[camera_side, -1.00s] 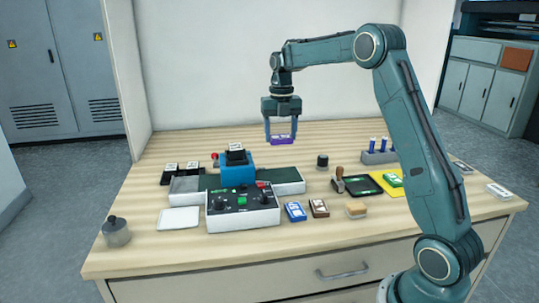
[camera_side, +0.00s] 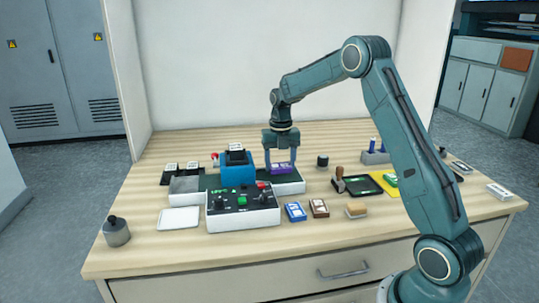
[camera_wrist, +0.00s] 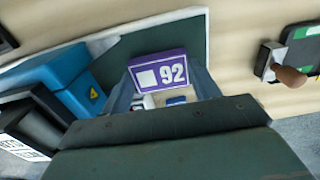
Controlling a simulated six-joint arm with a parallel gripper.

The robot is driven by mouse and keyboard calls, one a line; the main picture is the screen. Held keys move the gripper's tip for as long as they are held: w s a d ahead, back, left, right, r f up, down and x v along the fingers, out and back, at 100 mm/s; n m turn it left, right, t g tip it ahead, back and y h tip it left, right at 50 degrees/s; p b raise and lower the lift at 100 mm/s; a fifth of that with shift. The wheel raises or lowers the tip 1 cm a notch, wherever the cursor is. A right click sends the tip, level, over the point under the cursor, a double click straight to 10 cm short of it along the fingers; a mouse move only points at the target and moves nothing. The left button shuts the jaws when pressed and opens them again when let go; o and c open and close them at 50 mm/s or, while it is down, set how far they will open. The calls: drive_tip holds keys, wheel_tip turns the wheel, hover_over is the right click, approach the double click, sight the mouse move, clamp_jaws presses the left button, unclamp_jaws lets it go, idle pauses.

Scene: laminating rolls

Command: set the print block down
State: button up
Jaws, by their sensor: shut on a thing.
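The purple print block (camera_side: 281,169) is between the fingers of my gripper (camera_side: 281,166), which is shut on it. In the wrist view the block (camera_wrist: 159,70) shows a white square and the number 92, and my gripper's fingers (camera_wrist: 163,86) hold its two sides. The block is low over the dark green belt (camera_side: 289,186) to the right of the blue machine (camera_side: 237,174). I cannot tell whether it touches the belt. The belt also shows around the block in the wrist view (camera_wrist: 116,62).
A control box (camera_side: 243,212) with buttons stands in front of the belt. A blue block (camera_side: 295,211) and a brown block (camera_side: 319,207) lie at its right. A dark round pot (camera_side: 322,161) and a wooden-handled stamp (camera_side: 338,180) are right of my gripper.

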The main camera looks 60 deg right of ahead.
sight(280, 165)
drive_tip(key=shift+f, duration=0.75)
drive_tip(key=shift+f, duration=0.15)
drive_tip(key=o, duration=1)
drive_tip(key=shift+c, duration=0.2)
wheel_tip(280, 165, up, 12)
drive_tip(key=shift+r, duration=0.2)
